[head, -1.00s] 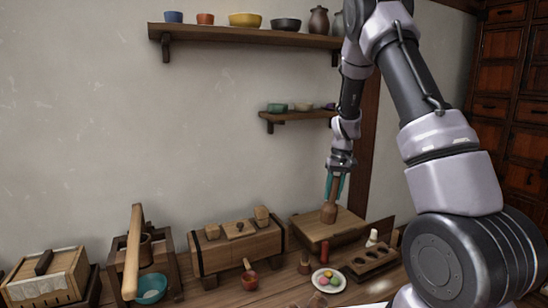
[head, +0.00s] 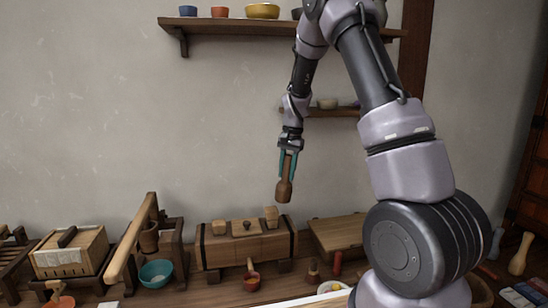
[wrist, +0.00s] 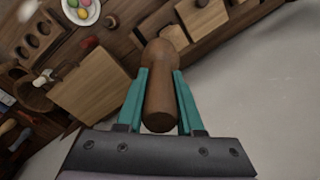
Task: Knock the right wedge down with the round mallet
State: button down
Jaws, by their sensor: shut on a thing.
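The round mallet (head: 285,191) is brown wood and hangs head down from my gripper (head: 287,175). The teal fingers are shut on its handle, which also shows between them in the wrist view (wrist: 160,103). The right wedge (head: 271,216) stands up out of the right part of the long wooden press block (head: 220,254). In the head view the mallet head is above and slightly right of this wedge, apart from it.
A flat wooden board (head: 336,234) lies right of the block. Left are a beam-and-mortar stand (head: 137,237), a teal bowl (head: 156,273) and a slatted box (head: 72,254). A wall shelf (head: 230,27) is above.

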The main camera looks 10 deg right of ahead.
jog(key=a+r+m, duration=0.1)
jog(key=m, duration=0.1)
jog(key=a+r+m, duration=0.1)
jog(key=r+m, duration=0.1)
jog(key=a+r+m, duration=0.1)
jog(key=m, duration=0.1)
jog(key=shift+w+a+r, duration=0.25)
jog(key=shift+r, duration=0.05)
jog(key=shift+a+f+m, duration=0.15)
jog(key=shift+f+m, duration=0.4)
jog(key=shift+f, duration=0.1)
jog(key=shift+a+f+m, duration=0.15)
jog(key=shift+f+m, duration=0.4)
jog(key=shift+f, duration=0.05)
jog(key=shift+f, duration=0.1)
jog(key=shift+f, duration=0.75)
notch_tip(320, 180, down, 5)
jog(key=shift+f, duration=0.1)
jog(key=shift+r, duration=2)
